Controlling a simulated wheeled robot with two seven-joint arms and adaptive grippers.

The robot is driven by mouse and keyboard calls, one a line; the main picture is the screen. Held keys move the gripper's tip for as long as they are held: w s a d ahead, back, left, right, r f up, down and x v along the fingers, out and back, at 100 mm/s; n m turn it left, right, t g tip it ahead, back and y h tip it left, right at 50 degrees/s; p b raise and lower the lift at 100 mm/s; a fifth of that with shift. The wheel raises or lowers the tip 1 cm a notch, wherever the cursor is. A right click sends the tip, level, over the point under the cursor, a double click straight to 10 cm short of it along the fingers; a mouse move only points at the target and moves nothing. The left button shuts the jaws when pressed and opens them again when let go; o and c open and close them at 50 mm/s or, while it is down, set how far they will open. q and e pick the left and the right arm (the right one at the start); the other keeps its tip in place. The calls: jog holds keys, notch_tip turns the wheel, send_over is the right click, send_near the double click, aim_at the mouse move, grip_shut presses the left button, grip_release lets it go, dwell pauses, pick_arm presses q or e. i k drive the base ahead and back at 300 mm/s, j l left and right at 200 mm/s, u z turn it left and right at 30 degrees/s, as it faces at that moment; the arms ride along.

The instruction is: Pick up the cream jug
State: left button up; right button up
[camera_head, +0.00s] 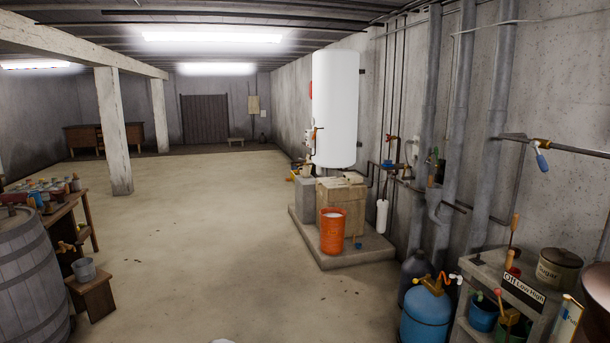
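I cannot make out a cream jug for certain in the head view. A dark canister labelled "Sugar" (558,270) stands on a grey ledge (481,267) at the right. Near it, a pale, partly lettered item (566,322) is cut off by the lower right edge, and I cannot tell what it is. Neither of my grippers shows.
A wooden barrel (28,275) and a wooden stool (92,297) bearing a grey bucket (84,270) stand at left. An orange bucket (333,232) stands by a wooden crate below a white tank (335,108). A blue cylinder (425,315) stands lower right. The middle floor is open.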

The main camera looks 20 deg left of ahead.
aim_at(305, 173)
jog(key=i+j+u, duration=0.3)
jog(key=i, duration=0.15)
jog(key=i+j+u, duration=0.15)
jog(key=i+u, duration=0.15)
jog(key=i, duration=0.15)
jog(key=i+u, duration=0.3)
jog(key=i, duration=0.15)
jog(key=i+j, duration=0.1)
jog(key=i, duration=3.05)
jog(key=i+j, duration=0.15)
jog(key=i, duration=3)
jog(key=i+j, duration=0.15)
jog(key=i, duration=1.45)
